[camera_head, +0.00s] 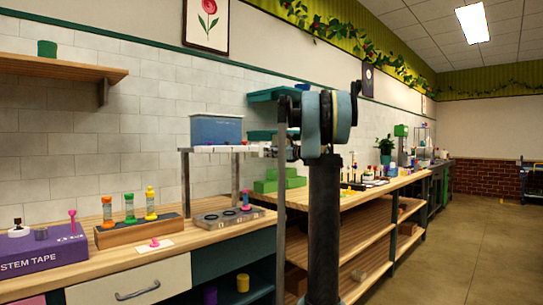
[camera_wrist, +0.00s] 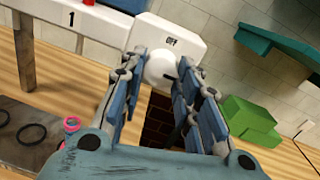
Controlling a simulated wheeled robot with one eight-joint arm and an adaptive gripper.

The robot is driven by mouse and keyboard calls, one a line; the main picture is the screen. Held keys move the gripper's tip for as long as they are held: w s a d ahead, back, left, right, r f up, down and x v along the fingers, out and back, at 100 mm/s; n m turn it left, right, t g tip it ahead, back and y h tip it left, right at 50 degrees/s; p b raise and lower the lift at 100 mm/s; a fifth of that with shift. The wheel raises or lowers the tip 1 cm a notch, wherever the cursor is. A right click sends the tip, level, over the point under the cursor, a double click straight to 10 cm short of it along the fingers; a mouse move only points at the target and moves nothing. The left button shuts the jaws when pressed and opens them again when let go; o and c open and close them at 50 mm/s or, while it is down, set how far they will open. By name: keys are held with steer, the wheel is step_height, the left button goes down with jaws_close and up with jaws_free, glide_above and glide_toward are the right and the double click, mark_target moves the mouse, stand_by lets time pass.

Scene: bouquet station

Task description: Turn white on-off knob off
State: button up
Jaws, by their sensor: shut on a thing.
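The white knob (camera_wrist: 160,68) shows in the wrist view, round and mounted at the front of a white block (camera_wrist: 183,32) marked "OFF". A small dark mark shows on the knob's lower right, but I cannot tell its exact setting. My gripper (camera_wrist: 163,63) is shut on the knob, with one blue-and-grey finger on its left and one on its right. In the head view my arm stands in front of the right end of the small metal shelf and hides the knob and most of my gripper.
Green blocks (camera_wrist: 250,122) lie to the right. A teal shelf (camera_wrist: 280,45) projects from the wall. A blue bin (camera_head: 216,130) stands on the metal shelf; a grey ring tray (camera_head: 228,218) sits below.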

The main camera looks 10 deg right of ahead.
steer(key=shift+d, duration=0.1)
steer(key=shift+r+n+h, duration=0.1)
steer(key=shift+n+h, duration=0.25)
steer(key=shift+n, duration=3.9)
steer(key=shift+r+n+h, duration=0.1)
steer(key=shift+n+h, duration=0.25)
steer(key=shift+n, duration=3.9)
steer(key=o, duration=1.1)
steer(key=shift+c, duration=0.2)
